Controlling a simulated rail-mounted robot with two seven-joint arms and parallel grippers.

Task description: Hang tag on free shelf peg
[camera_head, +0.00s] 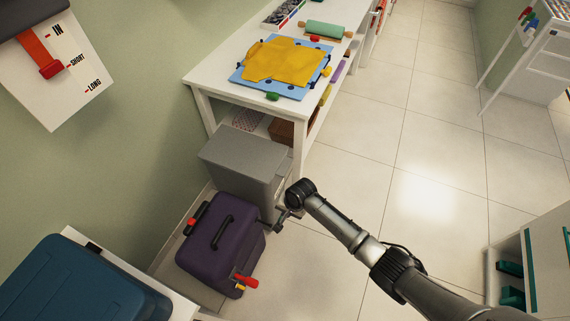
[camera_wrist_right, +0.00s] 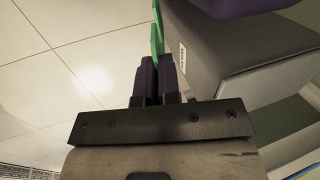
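My right gripper (camera_head: 280,218) is low beside a purple case, at the end of the arm from the lower right. In the right wrist view its two dark fingers (camera_wrist_right: 158,70) are close together. A thin green piece (camera_wrist_right: 157,32), seen nearly edge-on, sticks out from between the fingertips; it looks like the tag, but its face is hidden. I cannot make out this piece in the head view. I cannot pick out a free shelf peg in either view. My left gripper is not in view.
The purple case (camera_head: 215,245) and a grey bin (camera_head: 245,158) stand near the gripper. A white table (camera_head: 205,80) with a yellow cloth (camera_head: 288,60) is behind them. A blue case (camera_head: 75,285) is lower left, a white shelf unit (camera_head: 548,255) lower right. Tiled floor (camera_head: 420,160) lies open.

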